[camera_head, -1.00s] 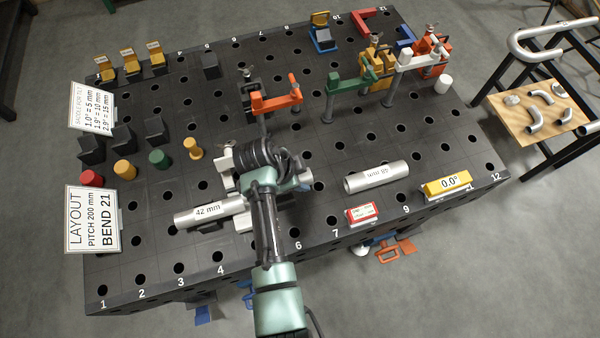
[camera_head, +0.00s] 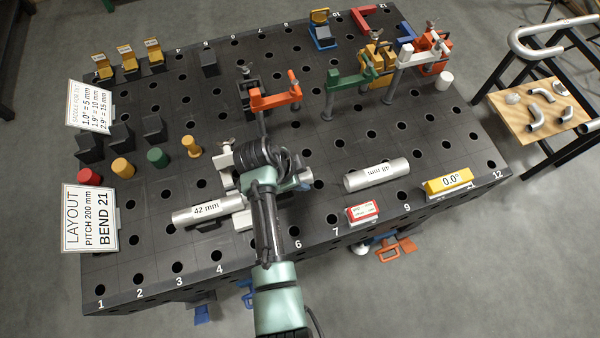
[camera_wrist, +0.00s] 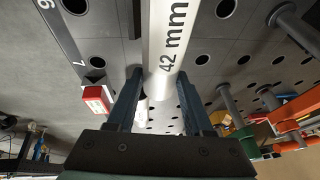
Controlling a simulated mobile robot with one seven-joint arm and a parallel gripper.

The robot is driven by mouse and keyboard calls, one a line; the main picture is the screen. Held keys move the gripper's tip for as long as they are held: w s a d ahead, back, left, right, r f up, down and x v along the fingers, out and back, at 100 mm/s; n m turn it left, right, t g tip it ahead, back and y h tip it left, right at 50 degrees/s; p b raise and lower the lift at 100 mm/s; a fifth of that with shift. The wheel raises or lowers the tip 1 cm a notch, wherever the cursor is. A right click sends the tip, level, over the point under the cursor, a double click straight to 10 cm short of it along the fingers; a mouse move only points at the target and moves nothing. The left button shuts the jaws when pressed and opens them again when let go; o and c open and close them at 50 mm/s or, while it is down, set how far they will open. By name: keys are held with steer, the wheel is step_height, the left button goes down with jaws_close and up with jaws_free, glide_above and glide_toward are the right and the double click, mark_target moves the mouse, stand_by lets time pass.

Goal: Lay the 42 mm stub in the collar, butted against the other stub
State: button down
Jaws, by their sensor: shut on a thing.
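The 42 mm stub (camera_head: 203,211) is a silvery tube, lying near level low over the front left of the table; its right part is hidden under my gripper (camera_head: 262,182). In the wrist view the stub (camera_wrist: 166,35) runs between my fingers (camera_wrist: 160,80), which are shut on it. Pale blocks show beside my gripper, one behind (camera_head: 226,156) and one in front (camera_head: 243,220); they may belong to the collar, mostly hidden by my arm.
Another silvery tube (camera_head: 377,175) lies to the right, near a red-and-white box (camera_head: 362,212) and a yellow 0.0° gauge (camera_head: 448,184). An orange clamp (camera_head: 275,99) stands behind my gripper. Coloured pegs (camera_head: 123,168) and a layout sign (camera_head: 91,220) are left.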

steer(key=shift+f+b, duration=0.7)
steer(key=shift+f, duration=0.2)
steer(key=shift+f, duration=0.15)
steer(key=shift+f+b, duration=0.55)
steer(key=shift+b, duration=0.05)
steer(key=shift+s+a, duration=0.15)
steer(key=shift+a, duration=0.3)
stand_by(0.6)
steer(key=shift+c, duration=1.1)
jaws_free()
